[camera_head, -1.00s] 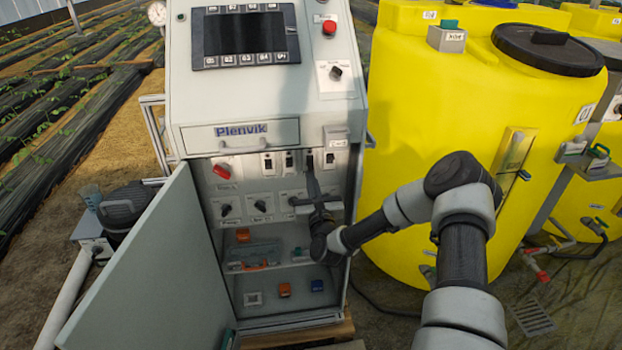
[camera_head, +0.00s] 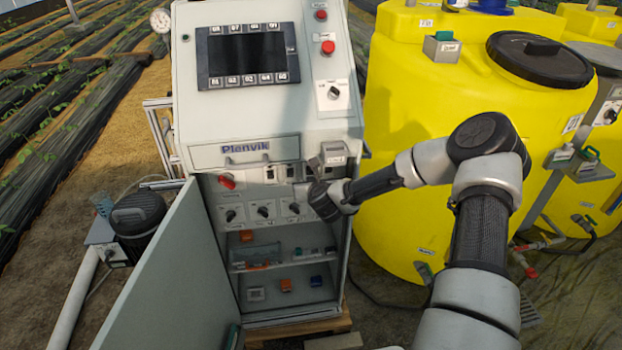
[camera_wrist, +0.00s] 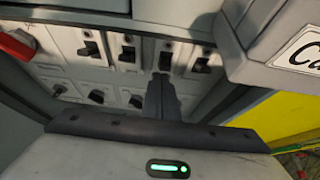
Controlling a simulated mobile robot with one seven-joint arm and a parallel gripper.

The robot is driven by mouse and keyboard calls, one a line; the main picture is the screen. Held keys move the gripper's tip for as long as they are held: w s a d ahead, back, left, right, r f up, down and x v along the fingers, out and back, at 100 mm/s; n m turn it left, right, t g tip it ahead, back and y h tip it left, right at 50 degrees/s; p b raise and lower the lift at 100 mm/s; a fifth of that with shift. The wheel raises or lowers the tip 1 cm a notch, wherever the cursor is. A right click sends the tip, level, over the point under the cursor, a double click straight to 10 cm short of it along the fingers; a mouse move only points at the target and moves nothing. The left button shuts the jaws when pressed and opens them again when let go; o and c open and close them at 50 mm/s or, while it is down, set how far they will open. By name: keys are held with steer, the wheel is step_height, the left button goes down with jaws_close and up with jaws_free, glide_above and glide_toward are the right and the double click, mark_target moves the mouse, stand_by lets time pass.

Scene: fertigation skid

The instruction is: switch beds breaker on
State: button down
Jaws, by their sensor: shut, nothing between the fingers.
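Inside the open cabinet is a row of breakers with dark levers. In the head view I see a left one (camera_head: 269,173) and a middle one (camera_head: 290,171). The wrist view shows the row closer: a left breaker (camera_wrist: 91,48), then another (camera_wrist: 129,54), one above my fingertips (camera_wrist: 166,55), and one at the right (camera_wrist: 205,60). Their labels are too small to read, so I cannot tell which is the beds breaker. My gripper (camera_wrist: 162,78) is shut and empty, its tips just below the third breaker's lever; I cannot tell whether they touch.
A red handle (camera_wrist: 15,45) is left of the breakers. A row of rotary knobs (camera_head: 264,212) sits below. A grey box (camera_wrist: 262,45) juts out at the upper right. The cabinet door (camera_head: 160,275) stands open at left; a yellow tank (camera_head: 400,150) is at right.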

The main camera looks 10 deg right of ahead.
steer(key=shift+r+p, duration=0.35)
steer(key=shift+r, duration=0.4)
steer(key=shift+w, duration=0.1)
